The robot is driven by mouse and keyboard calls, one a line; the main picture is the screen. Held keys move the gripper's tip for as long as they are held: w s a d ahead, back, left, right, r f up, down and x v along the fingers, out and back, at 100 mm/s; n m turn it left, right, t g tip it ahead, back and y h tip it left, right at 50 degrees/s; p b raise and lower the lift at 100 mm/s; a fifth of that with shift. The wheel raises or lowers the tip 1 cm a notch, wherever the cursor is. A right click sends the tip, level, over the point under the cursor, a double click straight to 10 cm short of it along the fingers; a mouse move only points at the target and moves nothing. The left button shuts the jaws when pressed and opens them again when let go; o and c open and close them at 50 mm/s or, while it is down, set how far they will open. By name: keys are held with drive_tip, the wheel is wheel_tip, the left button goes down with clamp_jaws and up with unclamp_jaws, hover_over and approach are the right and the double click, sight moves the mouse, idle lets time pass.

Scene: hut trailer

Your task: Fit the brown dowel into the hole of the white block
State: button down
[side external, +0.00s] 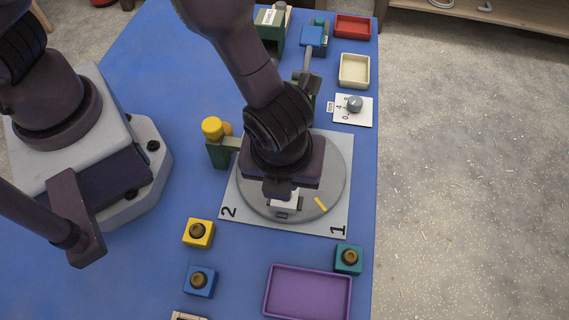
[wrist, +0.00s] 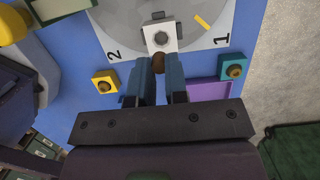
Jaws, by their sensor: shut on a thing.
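The white block (wrist: 163,29) sits on the round grey disc, its dark round hole (wrist: 161,38) showing in the wrist view. In the side view, the block (side external: 285,207) shows partly below my gripper (side external: 281,190). My gripper (wrist: 158,67) is shut on the brown dowel (wrist: 158,62), whose rounded brown end shows between the fingertips. In the wrist view the dowel appears just below the block's near edge, apart from the hole in the picture. Its height above the block cannot be told. The dowel is hidden in the side view.
The grey disc (side external: 335,180) with a yellow stripe lies on a white board (side external: 228,198) marked 1 and 2. Yellow (side external: 198,233), blue (side external: 200,281) and teal (side external: 348,259) blocks with brown round tops and a purple tray (side external: 307,268) are nearby. A green stand with yellow knob (side external: 212,128) rises left.

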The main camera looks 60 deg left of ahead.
sight(285, 203)
drive_tip(key=shift+f, duration=2.2)
drive_tip(key=shift+f, duration=0.65)
drive_tip(key=c, duration=1.1)
unclamp_jaws()
drive_tip(key=shift+o, duration=0.2)
drive_tip(key=shift+r, duration=0.1)
wheel_tip(285, 203, up, 13)
drive_tip(key=s+d, duration=0.2)
drive_tip(key=shift+f, duration=0.2)
